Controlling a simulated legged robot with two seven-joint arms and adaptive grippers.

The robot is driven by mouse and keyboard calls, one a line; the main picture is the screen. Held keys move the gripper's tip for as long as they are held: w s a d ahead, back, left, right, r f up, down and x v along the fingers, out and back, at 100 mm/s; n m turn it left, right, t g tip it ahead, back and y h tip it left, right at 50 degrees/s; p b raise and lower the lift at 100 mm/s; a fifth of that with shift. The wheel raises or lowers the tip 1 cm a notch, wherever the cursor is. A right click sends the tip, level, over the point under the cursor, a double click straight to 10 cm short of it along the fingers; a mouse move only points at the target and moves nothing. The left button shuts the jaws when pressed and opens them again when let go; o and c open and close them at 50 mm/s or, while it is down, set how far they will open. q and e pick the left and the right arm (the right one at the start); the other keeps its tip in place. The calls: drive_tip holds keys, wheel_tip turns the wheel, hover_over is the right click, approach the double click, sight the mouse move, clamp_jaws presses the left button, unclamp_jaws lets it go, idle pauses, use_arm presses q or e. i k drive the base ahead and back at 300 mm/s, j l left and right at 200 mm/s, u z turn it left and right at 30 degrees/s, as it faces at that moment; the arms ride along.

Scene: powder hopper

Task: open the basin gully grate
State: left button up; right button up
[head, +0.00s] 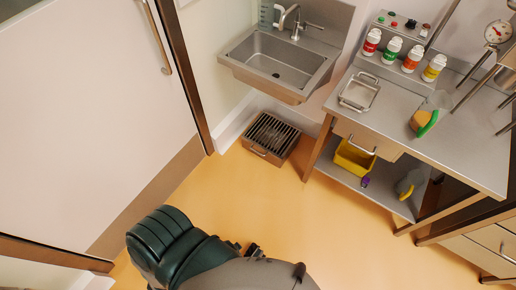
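The basin gully grate (271,133) is a dark slatted panel on top of a low brown metal box on the floor, under the wall basin. It lies flat and looks closed. A small bar handle (258,152) shows on the box's front face. Neither of my grippers can be made out in the head view. Dark green and grey parts of my own body show at the bottom, well short of the grate.
The steel basin (278,63) with a tap overhangs behind the grate. A steel workbench (457,137) stands right, with bottles on top and a yellow bin (354,158) on its lower shelf. A large pale door (85,110) is left. Floor (290,215) before the grate is clear.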

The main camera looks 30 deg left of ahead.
sight(254, 143)
drive_tip(key=i+j+z, duration=0.1)
drive_tip(key=j, duration=0.25)
drive_tip(key=i+j, duration=0.2)
drive_tip(key=j, duration=0.2)
drive_tip(key=i+j+z, duration=0.15)
drive_tip(key=j, duration=0.2)
